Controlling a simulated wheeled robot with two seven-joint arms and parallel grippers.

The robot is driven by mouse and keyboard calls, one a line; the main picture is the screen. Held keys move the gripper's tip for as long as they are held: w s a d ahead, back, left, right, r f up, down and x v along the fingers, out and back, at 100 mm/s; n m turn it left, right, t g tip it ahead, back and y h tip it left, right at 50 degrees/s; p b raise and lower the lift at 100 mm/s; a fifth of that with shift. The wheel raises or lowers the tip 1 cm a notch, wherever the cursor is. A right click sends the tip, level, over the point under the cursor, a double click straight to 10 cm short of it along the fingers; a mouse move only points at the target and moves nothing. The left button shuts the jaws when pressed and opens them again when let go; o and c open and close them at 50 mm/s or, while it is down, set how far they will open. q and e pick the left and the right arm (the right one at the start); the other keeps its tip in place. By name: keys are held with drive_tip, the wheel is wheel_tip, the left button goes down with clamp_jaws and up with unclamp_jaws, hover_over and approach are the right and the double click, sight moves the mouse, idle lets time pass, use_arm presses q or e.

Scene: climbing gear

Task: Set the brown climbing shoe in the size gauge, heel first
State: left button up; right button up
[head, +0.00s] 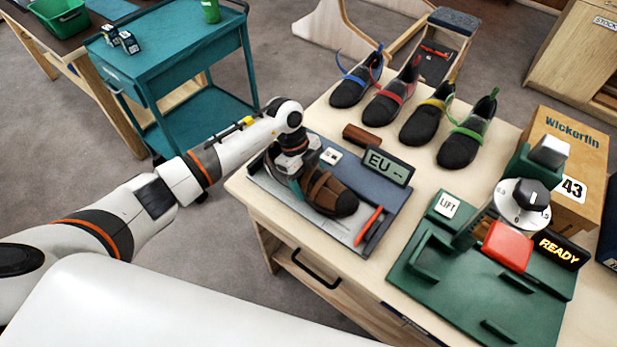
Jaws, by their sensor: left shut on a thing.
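The brown climbing shoe (333,192) with a dark toe lies over the size gauge (384,208), a grey-blue tray with an "EU --" display (387,165). Its toe points to the lower right, toward a red slider (369,225). My left gripper (294,180) is shut on the shoe at its heel end, at the gauge's left part. The gripper and wrist hide the heel, so I cannot tell whether it touches the gauge's end. My right gripper is not in the head view.
Several dark shoes with coloured straps (427,122) stand behind the gauge. A brown block (362,135) lies between them. A green device (438,270) with a dial, red pad and "READY" sign stands to the right, before a Wickerlin box (566,150). A teal cart (180,50) stands at left.

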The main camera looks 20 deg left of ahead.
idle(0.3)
use_arm(q)
drive_tip(key=o, duration=1.3)
drive_tip(key=shift+f, duration=0.1)
